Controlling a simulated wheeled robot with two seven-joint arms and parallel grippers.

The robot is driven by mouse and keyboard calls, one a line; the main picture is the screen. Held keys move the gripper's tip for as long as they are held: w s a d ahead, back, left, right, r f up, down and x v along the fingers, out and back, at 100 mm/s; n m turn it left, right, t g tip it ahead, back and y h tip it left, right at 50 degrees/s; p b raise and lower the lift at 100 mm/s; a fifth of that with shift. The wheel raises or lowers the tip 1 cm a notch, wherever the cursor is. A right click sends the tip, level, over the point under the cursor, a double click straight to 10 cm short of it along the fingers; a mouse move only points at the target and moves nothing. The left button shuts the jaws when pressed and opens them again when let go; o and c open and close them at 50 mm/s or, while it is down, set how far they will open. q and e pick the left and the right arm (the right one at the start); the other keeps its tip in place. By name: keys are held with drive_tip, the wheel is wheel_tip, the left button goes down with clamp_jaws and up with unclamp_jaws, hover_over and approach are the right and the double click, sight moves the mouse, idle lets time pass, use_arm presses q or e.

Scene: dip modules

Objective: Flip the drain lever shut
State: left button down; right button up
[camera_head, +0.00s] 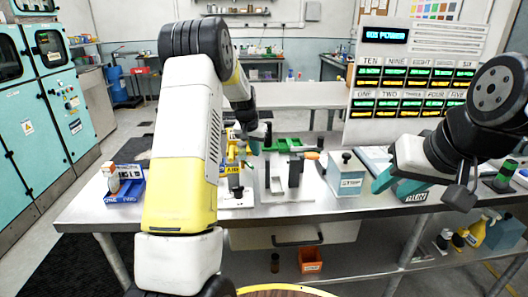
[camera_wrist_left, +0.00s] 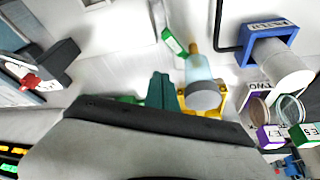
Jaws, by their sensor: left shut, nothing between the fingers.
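An orange-tipped handle (camera_head: 308,155) projects from a dark upright post (camera_head: 294,170) on a pale stand in the middle of the bench; it may be the drain lever, but I see no readable drain label. My left gripper (camera_head: 258,142) is left of it, above the bench, with nothing held. Its teal fingers (camera_wrist_left: 162,92) are together in the left wrist view, near a clear bottle (camera_wrist_left: 199,80) with a grey end, by a yellow holder (camera_wrist_left: 215,98). My right gripper (camera_head: 388,184) is low over the bench at the right; its fingers are partly unclear.
A blue tray (camera_head: 126,190) sits at the bench's left end. A tall panel of lit displays (camera_head: 412,70) rises behind. The front edge of the bench (camera_head: 330,212) is mostly clear.

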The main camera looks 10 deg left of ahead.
use_arm(q)
drive_tip(key=w+a+v, duration=0.1)
drive_tip(key=v, duration=0.9)
drive_tip(key=shift+w+r, duration=0.35)
drive_tip(key=shift+a+r, duration=0.1)
